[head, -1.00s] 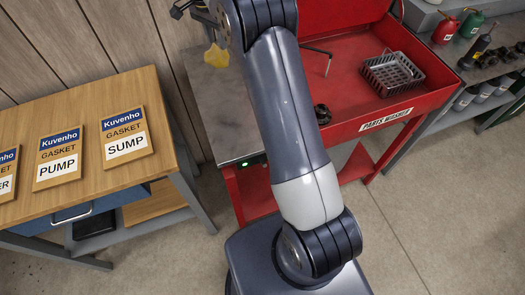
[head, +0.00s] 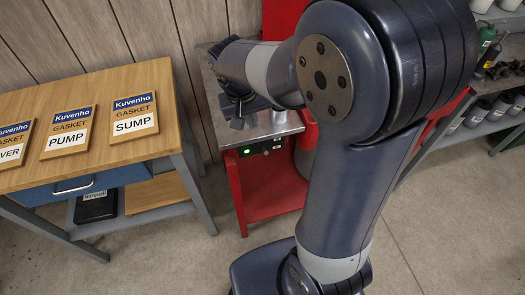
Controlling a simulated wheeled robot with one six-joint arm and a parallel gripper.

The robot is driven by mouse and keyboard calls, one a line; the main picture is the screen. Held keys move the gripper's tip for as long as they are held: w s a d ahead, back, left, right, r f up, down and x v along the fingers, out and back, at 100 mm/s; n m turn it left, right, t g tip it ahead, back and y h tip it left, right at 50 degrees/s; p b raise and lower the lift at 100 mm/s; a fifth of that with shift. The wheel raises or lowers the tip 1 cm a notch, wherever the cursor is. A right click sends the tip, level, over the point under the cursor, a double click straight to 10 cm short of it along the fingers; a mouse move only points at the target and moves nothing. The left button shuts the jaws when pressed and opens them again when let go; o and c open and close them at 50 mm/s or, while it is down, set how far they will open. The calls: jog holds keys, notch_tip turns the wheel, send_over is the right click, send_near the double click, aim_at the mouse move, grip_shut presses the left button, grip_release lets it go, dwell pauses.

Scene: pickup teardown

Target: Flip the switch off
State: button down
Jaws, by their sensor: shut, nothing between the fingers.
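A small control panel (head: 248,151) sits on the front edge of the red parts washer (head: 266,190), below its metal side top. My gripper (head: 237,122) is above the metal top, just behind and left of the panel, pointing down toward the front edge. It is shut and empty. I cannot tell whether it touches the metal. My arm hides most of the washer's basin.
A wooden table (head: 30,100) with several Kuvenho gasket boards (head: 136,117) and a blue drawer (head: 80,187) stands at left. A shelf (head: 505,130) with bottles and cans is at right. The floor (head: 180,262) in front is clear.

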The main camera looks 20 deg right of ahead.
aim_at(264, 150)
jog(key=shift+s+f+n, duration=0.3)
jog(key=shift+s, duration=0.4)
jog(key=x, duration=1)
